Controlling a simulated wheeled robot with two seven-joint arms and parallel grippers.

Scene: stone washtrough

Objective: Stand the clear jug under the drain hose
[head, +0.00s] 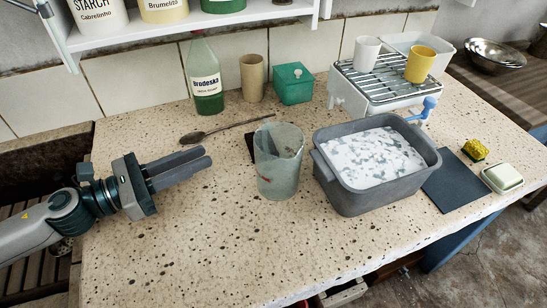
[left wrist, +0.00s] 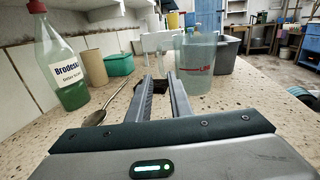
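The clear jug (head: 278,172) stands upright on the speckled stone counter, just left of the grey tub. It carries a red mark, which also shows on the jug in the left wrist view (left wrist: 199,75). My left gripper (head: 208,157) is low over the counter, left of the jug, with its fingers pointing towards it and clear space between. In the left wrist view a gap shows between its two fingers (left wrist: 160,80), with nothing held. A blue spout-like piece (head: 428,107) sticks out by the white rack box; I cannot tell whether it is the drain hose. My right gripper is out of view.
The grey tub (head: 330,180) holds whitish suds. A dark mat (head: 455,186) lies at right. The front counter is clear.

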